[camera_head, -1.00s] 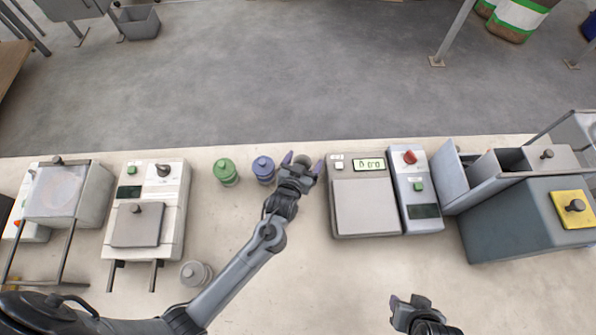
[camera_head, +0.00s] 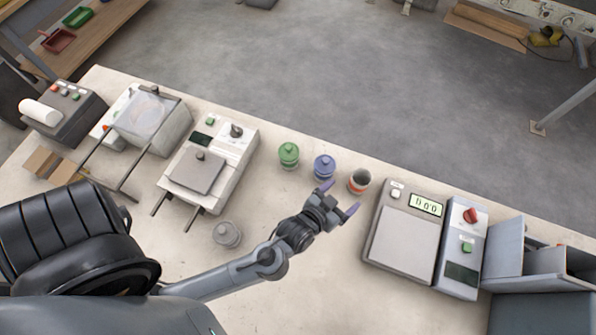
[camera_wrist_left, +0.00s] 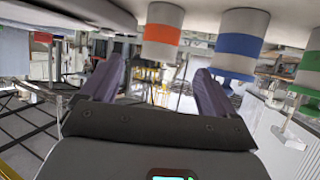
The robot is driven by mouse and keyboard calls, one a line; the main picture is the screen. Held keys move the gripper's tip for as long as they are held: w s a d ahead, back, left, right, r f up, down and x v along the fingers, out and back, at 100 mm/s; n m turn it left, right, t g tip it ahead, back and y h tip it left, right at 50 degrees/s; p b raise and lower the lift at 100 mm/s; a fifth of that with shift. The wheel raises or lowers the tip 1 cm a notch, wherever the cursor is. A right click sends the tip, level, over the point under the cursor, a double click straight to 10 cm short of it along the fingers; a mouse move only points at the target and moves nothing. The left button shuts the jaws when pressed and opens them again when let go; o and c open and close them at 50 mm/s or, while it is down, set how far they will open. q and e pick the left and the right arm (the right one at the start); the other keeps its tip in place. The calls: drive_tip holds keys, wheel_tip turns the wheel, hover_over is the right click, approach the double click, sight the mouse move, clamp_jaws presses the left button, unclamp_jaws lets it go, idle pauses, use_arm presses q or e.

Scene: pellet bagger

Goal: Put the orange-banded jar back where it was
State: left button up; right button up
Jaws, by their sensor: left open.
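The orange-banded jar (camera_head: 359,182) stands upright on the table between the blue-banded jar (camera_head: 324,166) and the scale (camera_head: 405,240). Its top looks dark, and no lid knob shows. My left gripper (camera_head: 338,198) is open and empty, just on the near side of the orange-banded jar and apart from it. The upside-down left wrist view shows the orange-banded jar (camera_wrist_left: 163,35) ahead of the open fingers (camera_wrist_left: 158,75), with the blue-banded jar (camera_wrist_left: 238,45) beside it. My right gripper is out of view.
A green jar (camera_head: 289,154) stands left of the blue one, and a grey jar (camera_head: 227,234) stands nearer the front. A machine with a plate (camera_head: 195,172) is to the left. A control box (camera_head: 461,247) adjoins the scale.

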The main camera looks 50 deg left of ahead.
use_arm(q)
drive_tip(key=s+a+g, duration=0.1)
drive_tip(key=s, duration=0.1)
drive_tip(key=s+a+m+g+h, duration=0.1)
drive_tip(key=s+g, duration=0.3)
drive_tip(key=shift+s+a+m+h, duration=0.3)
drive_tip(key=shift+s+a+h, duration=0.1)
drive_tip(key=s+a+r+m+g+y, duration=0.1)
drive_tip(key=s+a+g, duration=0.3)
drive_tip(key=s, duration=0.4)
drive_tip(key=shift+s+r, duration=0.4)
drive_tip(key=shift+r, duration=0.15)
wheel_tip(320, 180, up, 23)
drive_tip(key=p, duration=2.2)
drive_tip(key=shift+f+p, duration=0.2)
drive_tip(key=shift+p, duration=0.1)
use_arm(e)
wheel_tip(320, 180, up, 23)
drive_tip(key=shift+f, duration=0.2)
use_arm(q)
drive_tip(key=shift+f, duration=0.1)
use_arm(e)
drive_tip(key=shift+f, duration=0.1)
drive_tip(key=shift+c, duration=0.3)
